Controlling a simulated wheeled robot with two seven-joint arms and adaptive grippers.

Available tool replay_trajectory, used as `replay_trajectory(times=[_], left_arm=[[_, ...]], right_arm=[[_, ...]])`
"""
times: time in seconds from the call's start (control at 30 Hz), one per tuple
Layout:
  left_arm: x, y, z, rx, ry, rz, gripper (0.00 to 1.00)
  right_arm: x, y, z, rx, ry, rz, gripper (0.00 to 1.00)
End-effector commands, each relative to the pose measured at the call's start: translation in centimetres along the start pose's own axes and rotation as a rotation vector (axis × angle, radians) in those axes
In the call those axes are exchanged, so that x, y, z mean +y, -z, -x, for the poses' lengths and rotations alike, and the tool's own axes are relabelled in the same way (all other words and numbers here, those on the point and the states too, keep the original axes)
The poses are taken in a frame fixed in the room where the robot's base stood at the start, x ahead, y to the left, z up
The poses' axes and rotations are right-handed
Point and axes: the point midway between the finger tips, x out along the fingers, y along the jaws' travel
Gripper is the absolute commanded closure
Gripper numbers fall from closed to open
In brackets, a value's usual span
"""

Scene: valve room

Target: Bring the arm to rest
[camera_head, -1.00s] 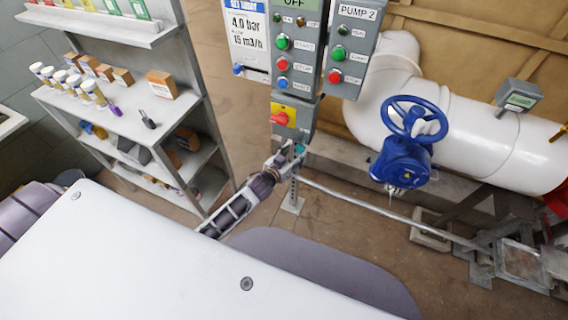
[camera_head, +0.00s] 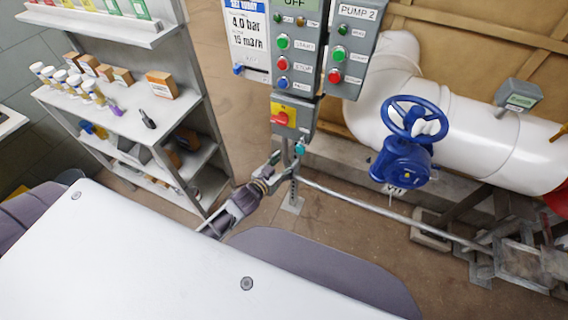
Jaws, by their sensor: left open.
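My left gripper (camera_head: 286,167) is in the middle of the head view, just below the grey control box with the red rotary switch (camera_head: 284,119). It is open and nothing shows between its fingers. It appears in front of the thin metal post (camera_head: 293,190) under the box; I cannot tell whether it touches the post. My left forearm runs down and left from it, behind the white top of my own body. My right gripper is not in view.
Pump panels (camera_head: 296,45) with buttons stand above the gripper. A blue handwheel valve (camera_head: 408,150) sits on a white pipe (camera_head: 470,145) to the right. A grey shelf (camera_head: 130,118) with bottles and boxes stands at the left. A thin metal pipe (camera_head: 390,212) runs low to the right.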

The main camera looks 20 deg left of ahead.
Motion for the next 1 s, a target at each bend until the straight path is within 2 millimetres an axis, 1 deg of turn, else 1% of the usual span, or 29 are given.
replay_trajectory(times=[0.6, 1.0], left_arm=[[0.01, 0.03, 0.01, 0.001, 0.0, -0.004, 0.42], [-0.04, -0.15, 0.0, -0.007, 0.001, -0.14, 0.42]], right_arm=[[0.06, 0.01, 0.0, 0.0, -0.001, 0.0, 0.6], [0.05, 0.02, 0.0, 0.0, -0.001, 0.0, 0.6]])
